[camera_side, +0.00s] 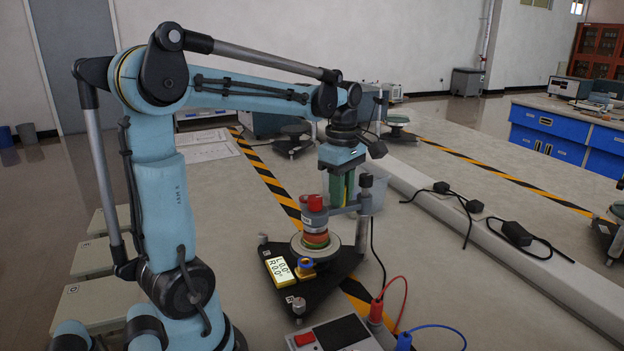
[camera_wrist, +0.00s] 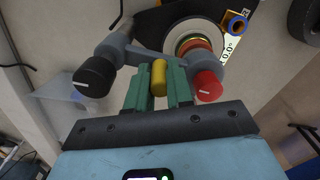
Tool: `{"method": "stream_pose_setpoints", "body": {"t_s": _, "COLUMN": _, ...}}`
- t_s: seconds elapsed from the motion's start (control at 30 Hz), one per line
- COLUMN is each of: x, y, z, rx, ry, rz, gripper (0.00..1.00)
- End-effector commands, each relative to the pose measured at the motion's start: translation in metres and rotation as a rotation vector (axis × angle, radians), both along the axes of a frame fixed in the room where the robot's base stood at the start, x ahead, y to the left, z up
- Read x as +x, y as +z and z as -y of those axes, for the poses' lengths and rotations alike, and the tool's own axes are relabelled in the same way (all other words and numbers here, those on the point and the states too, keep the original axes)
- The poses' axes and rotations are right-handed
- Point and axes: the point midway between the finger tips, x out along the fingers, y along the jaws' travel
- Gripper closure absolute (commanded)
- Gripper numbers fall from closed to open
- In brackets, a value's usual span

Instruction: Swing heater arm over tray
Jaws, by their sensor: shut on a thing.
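My gripper (camera_wrist: 159,88) has green fingers, closed on a small yellow peg (camera_wrist: 159,75) beside the heater arm; the side view shows the gripper (camera_side: 343,190) pointing down. The grey heater arm (camera_side: 346,209) runs from a post with a black knob (camera_side: 366,180) to a head with a red cap (camera_side: 315,202). In the side view the head appears above a pale round tray (camera_side: 298,246) bearing a red, orange and green stack (camera_side: 316,239). In the wrist view the red cap (camera_wrist: 207,85) lies below the tray (camera_wrist: 176,48) in the picture; exact alignment is unclear.
The tray stands on a black triangular base (camera_side: 338,266) with levelling feet, a lit yellow display (camera_side: 280,271) and a blue-ringed level (camera_side: 305,266). A power supply (camera_side: 333,335) with red and blue leads stands in front. A translucent box (camera_side: 372,200) is behind.

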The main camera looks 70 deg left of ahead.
Motion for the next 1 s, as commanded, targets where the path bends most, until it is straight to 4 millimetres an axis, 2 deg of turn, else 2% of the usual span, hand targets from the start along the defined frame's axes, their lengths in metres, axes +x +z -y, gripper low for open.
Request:
{"method": "stream_pose_setpoints", "body": {"t_s": 0.63, "x": -0.0004, "y": 0.0007, "z": 0.0037, "rx": -0.002, "ry": 0.051, "rz": -0.002, "gripper": 1.00}}
{"method": "stream_pose_setpoints", "body": {"t_s": 0.67, "x": -0.0003, "y": 0.0007, "z": 0.0038, "rx": -0.002, "ry": 0.051, "rz": -0.002, "gripper": 0.76}}
{"method": "stream_pose_setpoints", "body": {"t_s": 0.8, "x": -0.0002, "y": 0.0005, "z": 0.0035, "rx": -0.002, "ry": 0.050, "rz": -0.001, "gripper": 0.55}}
{"method": "stream_pose_setpoints", "body": {"t_s": 1.0, "x": -0.0001, "y": 0.0003, "z": 0.0031, "rx": -0.001, "ry": 0.050, "rz": -0.001, "gripper": 0.54}}
